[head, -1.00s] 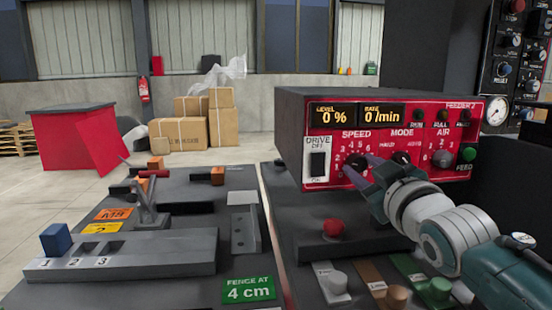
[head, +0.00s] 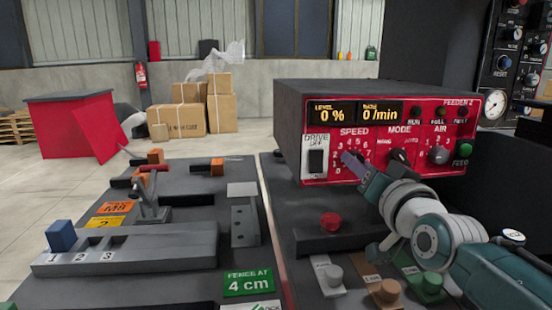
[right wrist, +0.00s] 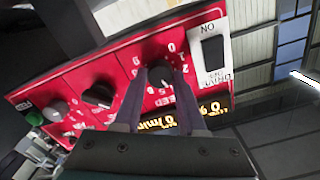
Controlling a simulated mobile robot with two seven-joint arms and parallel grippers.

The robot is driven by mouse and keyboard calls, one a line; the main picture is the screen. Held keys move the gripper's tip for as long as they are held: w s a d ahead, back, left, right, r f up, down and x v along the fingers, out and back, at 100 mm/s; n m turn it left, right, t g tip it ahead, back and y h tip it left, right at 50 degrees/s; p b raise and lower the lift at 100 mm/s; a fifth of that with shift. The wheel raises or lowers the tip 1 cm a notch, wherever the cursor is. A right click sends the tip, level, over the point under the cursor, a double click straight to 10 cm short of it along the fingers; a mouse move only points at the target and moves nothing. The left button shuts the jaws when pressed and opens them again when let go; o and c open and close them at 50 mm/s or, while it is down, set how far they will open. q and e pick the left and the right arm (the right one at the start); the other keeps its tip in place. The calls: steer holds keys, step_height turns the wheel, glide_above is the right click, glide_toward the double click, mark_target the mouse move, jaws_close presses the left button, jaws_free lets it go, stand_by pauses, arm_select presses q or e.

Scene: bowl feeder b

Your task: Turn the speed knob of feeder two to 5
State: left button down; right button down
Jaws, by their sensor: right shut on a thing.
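Feeder two's control box (head: 290,112) has a red front panel marked FEEDER 2. Its displays (head: 355,112) read LEVEL 0 % and 0 /min. The black speed knob (right wrist: 160,73) sits inside a ring of white numbers on the panel. My right gripper (head: 350,162) is at this knob, shut on it, with one finger on each side in the right wrist view (right wrist: 160,80). The fingers hide much of the knob in the head view, and I cannot read its setting. My left gripper is not in view.
The drive switch (head: 316,161) is left of the speed knob; the mode knob (head: 400,158) and air knob (head: 438,155) are to its right. A red button (head: 330,222) and coloured knobs stand below the box. A lever (head: 150,200) and grey blocks are on the left.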

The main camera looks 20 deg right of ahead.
steer(key=m, duration=0.6)
steer(key=shift+m, duration=0.3)
stand_by(0.4)
steer(key=shift+c, duration=2.4)
jaws_free()
steer(key=p+v, duration=0.2)
steer(key=v, duration=0.8)
